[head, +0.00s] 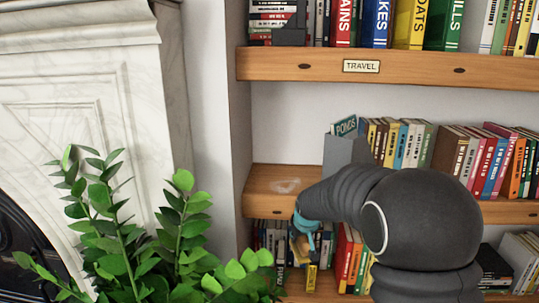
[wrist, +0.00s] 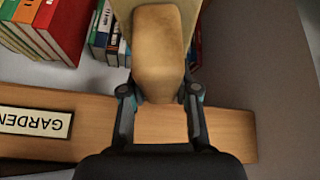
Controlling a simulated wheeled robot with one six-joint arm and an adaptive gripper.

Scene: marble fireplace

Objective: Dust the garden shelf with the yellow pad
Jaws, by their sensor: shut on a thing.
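The garden shelf (head: 270,178) is the wooden middle shelf in the head view, with a pale dusty smudge (head: 286,186) on its bare left end. In the wrist view its front edge (wrist: 225,130) carries a GARDEN label (wrist: 35,122); my arm hides that label in the head view. My gripper (wrist: 158,96) is shut on the yellow pad (wrist: 158,45), a tan-yellow block between its two fingers. In the head view my gripper (head: 306,228) is in front of the shelf's front edge, at or just below it. I cannot tell whether the pad touches the shelf.
A grey bookend (head: 341,152) and a row of books (head: 400,143) stand on the shelf right of the smudge. The travel shelf (head: 290,66) is above, more books below. A leafy plant (head: 150,240) and the marble fireplace (head: 95,80) are at the left.

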